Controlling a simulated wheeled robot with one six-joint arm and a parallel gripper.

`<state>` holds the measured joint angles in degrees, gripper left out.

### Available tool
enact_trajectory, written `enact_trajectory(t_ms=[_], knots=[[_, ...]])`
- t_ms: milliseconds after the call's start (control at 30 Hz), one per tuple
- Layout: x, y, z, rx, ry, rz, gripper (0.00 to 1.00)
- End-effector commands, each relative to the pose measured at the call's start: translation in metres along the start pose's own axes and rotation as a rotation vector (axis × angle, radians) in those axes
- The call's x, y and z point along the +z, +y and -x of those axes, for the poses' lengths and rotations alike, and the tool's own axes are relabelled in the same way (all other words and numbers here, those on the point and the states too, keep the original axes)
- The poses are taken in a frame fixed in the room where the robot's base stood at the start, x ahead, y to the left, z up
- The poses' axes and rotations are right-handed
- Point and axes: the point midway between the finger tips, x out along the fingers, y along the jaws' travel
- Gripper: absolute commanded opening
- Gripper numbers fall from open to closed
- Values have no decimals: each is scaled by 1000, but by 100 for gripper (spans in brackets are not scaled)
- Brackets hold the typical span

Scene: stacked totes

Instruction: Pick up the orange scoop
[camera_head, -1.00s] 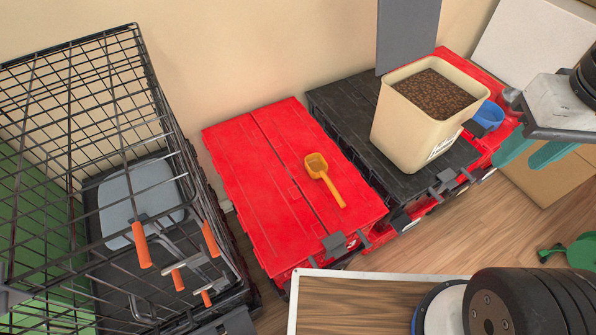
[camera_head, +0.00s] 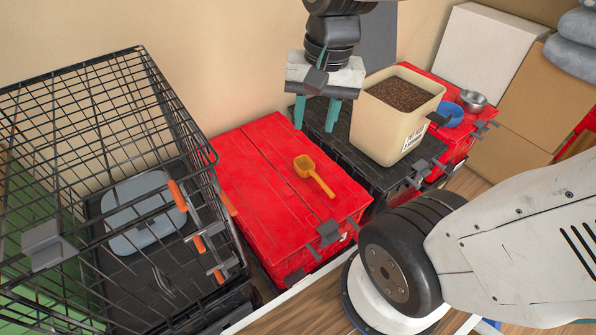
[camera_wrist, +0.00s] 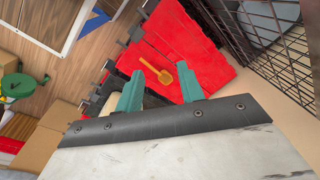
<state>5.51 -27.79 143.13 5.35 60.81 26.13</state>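The orange scoop (camera_head: 314,176) lies on the red tote lid (camera_head: 262,197) in the head view, its bowl toward the back and its handle toward the front right. In the wrist view the scoop (camera_wrist: 157,72) shows on the red lid beyond my fingers. My gripper (camera_head: 316,118) hangs above the black tote, fingers pointing down, behind and above the scoop and apart from it. Its two teal fingers (camera_wrist: 158,88) are spread with nothing between them.
A cream bin of brown kibble (camera_head: 398,125) stands on the black tote (camera_head: 340,150), close right of my gripper. A blue bowl (camera_head: 447,114) and a metal bowl (camera_head: 472,101) sit farther right. A black wire crate (camera_head: 110,190) stands left. The red lid around the scoop is clear.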

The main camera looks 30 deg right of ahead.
Motion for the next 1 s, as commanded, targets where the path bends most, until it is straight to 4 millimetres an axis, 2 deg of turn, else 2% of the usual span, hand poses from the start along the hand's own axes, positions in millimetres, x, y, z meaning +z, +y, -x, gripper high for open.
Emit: enact_trajectory(t_ms=[33, 267, 367, 500, 700, 800, 1000], knots=[[-17, -4, -14, -2, -26, -141, 38], [-90, -9, -84, -16, -93, -849, 38], [-119, -2, -121, -6, -120, -1165, 38], [-153, 16, -180, 24, -145, -1614, 38], [-182, 53, -263, 84, -151, -2185, 38], [-187, 68, -293, 110, -143, -2386, 38], [-189, 83, -324, 136, -128, -2585, 38]])
